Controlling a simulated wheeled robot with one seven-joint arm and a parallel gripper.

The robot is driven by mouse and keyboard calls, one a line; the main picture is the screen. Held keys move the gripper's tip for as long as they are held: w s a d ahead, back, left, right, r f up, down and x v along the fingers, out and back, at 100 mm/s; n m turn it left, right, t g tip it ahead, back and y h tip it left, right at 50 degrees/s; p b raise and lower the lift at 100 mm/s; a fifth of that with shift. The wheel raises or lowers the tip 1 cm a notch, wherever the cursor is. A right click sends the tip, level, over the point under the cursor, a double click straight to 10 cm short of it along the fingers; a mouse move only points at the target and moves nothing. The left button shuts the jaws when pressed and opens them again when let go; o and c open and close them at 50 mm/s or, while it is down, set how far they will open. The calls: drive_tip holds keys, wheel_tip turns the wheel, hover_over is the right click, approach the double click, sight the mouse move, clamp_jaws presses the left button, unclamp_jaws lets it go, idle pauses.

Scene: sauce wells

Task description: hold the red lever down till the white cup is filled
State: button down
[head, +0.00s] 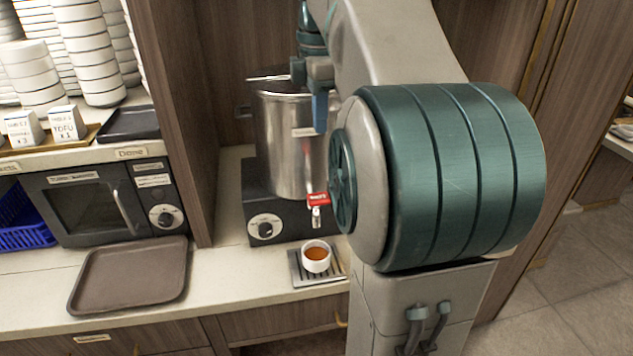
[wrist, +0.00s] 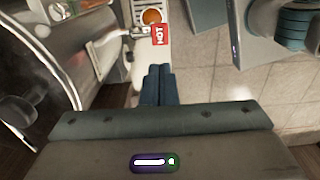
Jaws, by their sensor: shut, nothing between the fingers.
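The red lever (head: 318,199) is on the spout at the front of the steel pot (head: 292,140). In the wrist view the lever (wrist: 160,35) shows white lettering, just beyond my fingertips. The white cup (head: 317,265) stands upright on the drip tray under the spout. It holds orange-brown liquid, with a white rim showing around it; the cup (wrist: 151,17) is partly seen in the wrist view. I see no clear stream. My gripper (head: 320,112) points down above the lever, apart from it. Its blue fingers (wrist: 159,71) are shut together and empty.
The metal drip tray (head: 300,280) sits at the counter's front edge. A brown tray (head: 130,275) lies on the counter to the left, before a dark microwave (head: 90,205). A wooden partition (head: 180,120) stands left of the pot.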

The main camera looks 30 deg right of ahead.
sight(319, 197)
drive_tip(key=shift+f, duration=0.15)
wheel_tip(319, 197, down, 14)
drive_tip(key=shift+r, duration=0.1)
idle(0.6)
